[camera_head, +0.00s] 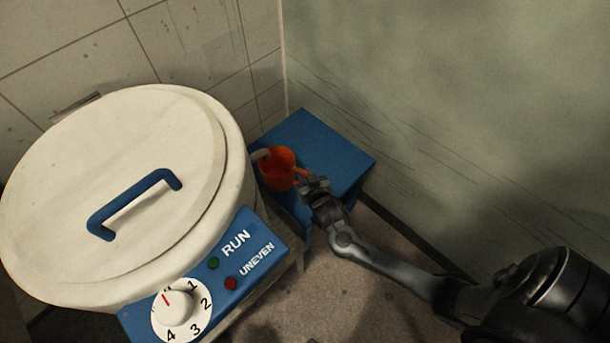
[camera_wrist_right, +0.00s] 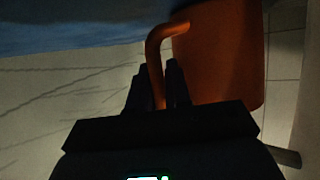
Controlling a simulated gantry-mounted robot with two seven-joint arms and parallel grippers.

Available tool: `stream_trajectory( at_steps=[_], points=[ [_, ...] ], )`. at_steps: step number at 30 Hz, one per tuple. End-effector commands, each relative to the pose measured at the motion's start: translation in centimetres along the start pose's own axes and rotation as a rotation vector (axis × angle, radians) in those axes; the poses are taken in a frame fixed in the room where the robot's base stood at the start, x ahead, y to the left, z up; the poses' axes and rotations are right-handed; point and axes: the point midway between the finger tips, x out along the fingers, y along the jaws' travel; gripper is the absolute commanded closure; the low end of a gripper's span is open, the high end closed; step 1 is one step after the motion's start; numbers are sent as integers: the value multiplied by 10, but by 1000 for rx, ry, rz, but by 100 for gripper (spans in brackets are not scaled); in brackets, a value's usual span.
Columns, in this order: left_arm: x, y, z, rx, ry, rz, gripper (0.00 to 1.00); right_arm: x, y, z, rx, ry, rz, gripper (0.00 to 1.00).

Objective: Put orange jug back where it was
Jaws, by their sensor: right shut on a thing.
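The orange jug (camera_head: 278,168) is at the blue stand (camera_head: 318,142) in the corner, close to the right side of the white drum. My right gripper (camera_head: 303,180) is shut on the jug's handle, on the jug's right side. In the right wrist view the gripper's fingers (camera_wrist_right: 160,84) close around the orange handle, with the jug's body (camera_wrist_right: 222,55) to the right. The jug looks upright in the head view. I cannot tell whether its base touches the blue top. My left gripper is not in view.
A large white drum (camera_head: 125,190) with a blue lid handle (camera_head: 135,203) fills the left. Its blue control panel (camera_head: 215,280) has a dial and labelled lights. A grey-green wall (camera_head: 460,100) stands behind the stand on the right. The stand's top is clear right of the jug.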

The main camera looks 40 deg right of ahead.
Motion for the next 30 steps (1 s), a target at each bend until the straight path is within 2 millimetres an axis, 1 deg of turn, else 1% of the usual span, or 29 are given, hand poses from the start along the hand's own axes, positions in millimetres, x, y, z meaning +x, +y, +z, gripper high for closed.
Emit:
stream_trajectory(
  at_steps=[4, 5, 9, 17, 20, 23, 26, 30],
  points=[
    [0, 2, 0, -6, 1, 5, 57, 1, 0, 2, 1, 2, 0, 100],
    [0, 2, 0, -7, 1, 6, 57, 1, 0, 2, 1, 1, 0, 78],
    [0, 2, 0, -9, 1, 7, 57, 1, 0, 2, 0, 1, 0, 57],
    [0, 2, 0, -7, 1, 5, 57, 1, 0, 2, 0, 1, 0, 57],
    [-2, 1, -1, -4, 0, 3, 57, -2, 0, -1, 0, -1, 0, 57],
    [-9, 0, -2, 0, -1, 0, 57, -13, -1, -2, 0, -1, -2, 57],
    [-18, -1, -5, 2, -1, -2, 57, -28, 0, -3, 0, -2, -1, 57],
    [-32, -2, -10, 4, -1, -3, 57, -55, 0, -4, 0, -2, -2, 57]
  ],
)
